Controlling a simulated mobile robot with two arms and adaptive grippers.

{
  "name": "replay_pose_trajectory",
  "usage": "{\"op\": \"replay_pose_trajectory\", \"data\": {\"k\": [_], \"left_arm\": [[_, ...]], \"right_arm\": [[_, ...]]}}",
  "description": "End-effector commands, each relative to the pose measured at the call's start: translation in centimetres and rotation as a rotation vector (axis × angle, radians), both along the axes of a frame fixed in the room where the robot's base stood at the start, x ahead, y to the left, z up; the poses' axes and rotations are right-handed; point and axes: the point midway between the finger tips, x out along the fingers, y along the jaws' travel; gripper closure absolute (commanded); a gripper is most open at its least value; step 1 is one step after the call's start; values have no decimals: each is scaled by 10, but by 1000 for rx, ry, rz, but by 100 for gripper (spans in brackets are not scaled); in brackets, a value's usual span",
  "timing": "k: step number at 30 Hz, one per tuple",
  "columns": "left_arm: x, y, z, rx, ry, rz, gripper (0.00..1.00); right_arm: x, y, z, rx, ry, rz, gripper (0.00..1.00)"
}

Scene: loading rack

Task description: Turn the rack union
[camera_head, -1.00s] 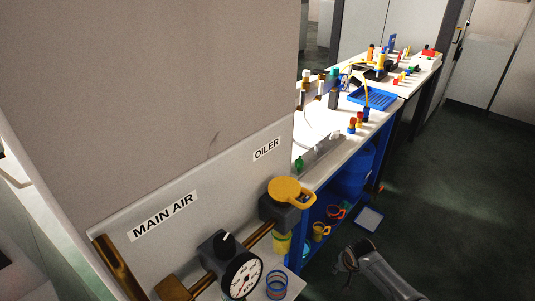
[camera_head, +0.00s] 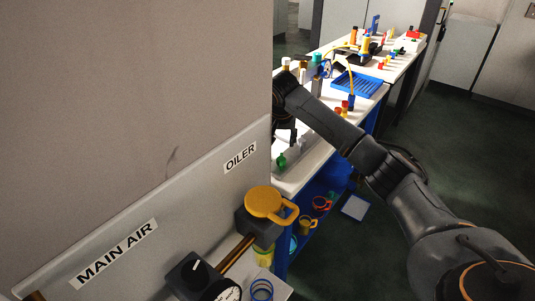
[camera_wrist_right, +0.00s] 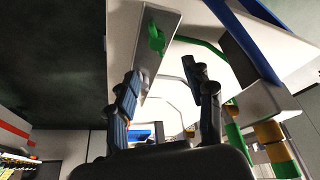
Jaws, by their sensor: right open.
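I cannot tell for certain which fitting is the rack union. In the right wrist view, a column with brass and green bands (camera_wrist_right: 276,152) stands at the right, outside my fingers. A green fitting (camera_wrist_right: 157,38) on a pale metal strip shows beyond the fingertips; a green fitting (camera_head: 282,160) also shows on the bench edge in the head view. My right gripper (camera_head: 284,137) hangs over the near end of the bench, partly hidden by the grey panel. In its wrist view the gripper (camera_wrist_right: 163,76) is open, with nothing seen between its fingers. My left gripper is not in view.
The grey panel (camera_head: 160,80) stands close on the left, with an oiler with yellow cap (camera_head: 266,203) and a regulator (camera_head: 194,272) low on it. A blue tray (camera_head: 358,84) and small parts lie along the bench. The floor at right is open.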

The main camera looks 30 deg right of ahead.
Motion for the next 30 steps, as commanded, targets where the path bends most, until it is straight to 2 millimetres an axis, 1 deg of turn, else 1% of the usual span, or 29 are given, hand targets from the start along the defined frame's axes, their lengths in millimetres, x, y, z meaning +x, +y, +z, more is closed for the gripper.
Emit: {"op": "replay_pose_trajectory", "data": {"k": [5,11,15,18,24,30], "left_arm": [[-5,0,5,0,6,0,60],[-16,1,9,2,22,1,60],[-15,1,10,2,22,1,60],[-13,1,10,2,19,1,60],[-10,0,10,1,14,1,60],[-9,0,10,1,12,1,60]], "right_arm": [[6,-6,-21,0,5,-4,48],[19,-14,-60,0,5,-3,48],[27,-20,-85,-1,3,-2,48],[32,-22,-96,1,2,-1,48],[36,-25,-107,0,0,0,48],[36,-26,-109,-1,-1,0,48]]}}
